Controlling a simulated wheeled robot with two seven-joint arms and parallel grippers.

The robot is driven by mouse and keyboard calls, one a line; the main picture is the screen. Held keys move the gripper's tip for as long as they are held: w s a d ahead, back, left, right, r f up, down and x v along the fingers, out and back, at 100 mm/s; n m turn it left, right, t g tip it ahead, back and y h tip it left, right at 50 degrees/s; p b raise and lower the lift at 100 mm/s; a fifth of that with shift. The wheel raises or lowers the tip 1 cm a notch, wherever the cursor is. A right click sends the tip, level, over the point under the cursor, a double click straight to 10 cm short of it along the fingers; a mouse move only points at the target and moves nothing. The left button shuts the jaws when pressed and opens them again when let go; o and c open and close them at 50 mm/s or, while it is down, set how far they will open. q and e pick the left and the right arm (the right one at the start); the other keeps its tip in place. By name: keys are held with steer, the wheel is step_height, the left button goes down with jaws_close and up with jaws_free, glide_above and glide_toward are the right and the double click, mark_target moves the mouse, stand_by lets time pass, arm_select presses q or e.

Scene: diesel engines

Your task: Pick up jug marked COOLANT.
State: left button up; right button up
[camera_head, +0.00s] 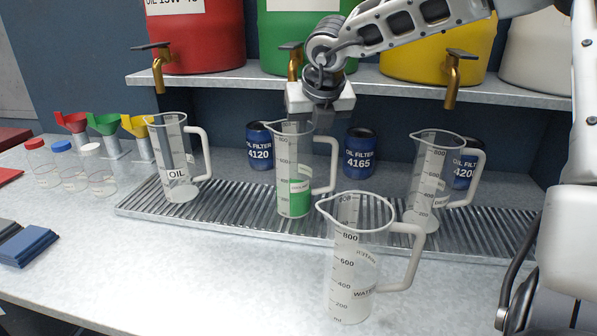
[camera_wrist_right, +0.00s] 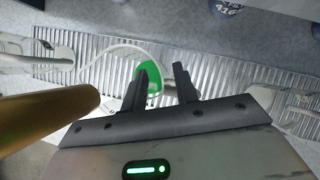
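The jug with green liquid (camera_head: 294,198) stands upright on the ribbed metal drip tray (camera_head: 240,214), under the green drum's tap. Its small label is hard to read; its handle points right. My right gripper (camera_head: 322,117) is directly above this jug's rim and handle side, pointing down. In the right wrist view its two dark fingers (camera_wrist_right: 163,74) are apart with nothing held between them. The green liquid (camera_wrist_right: 152,82) shows beyond the left finger, partly hidden by it. My left gripper is not in view.
A jug marked OIL (camera_head: 180,165) stands left on the tray, another clear jug (camera_head: 428,180) right. A jug marked WATER (camera_head: 352,280) stands in front on the counter. Blue oil filters (camera_head: 359,153) stand behind. A brass tap (camera_wrist_right: 45,120) is close in the wrist view.

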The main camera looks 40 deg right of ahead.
steer(key=shift+c, duration=0.3)
jaws_close()
stand_by(1.1)
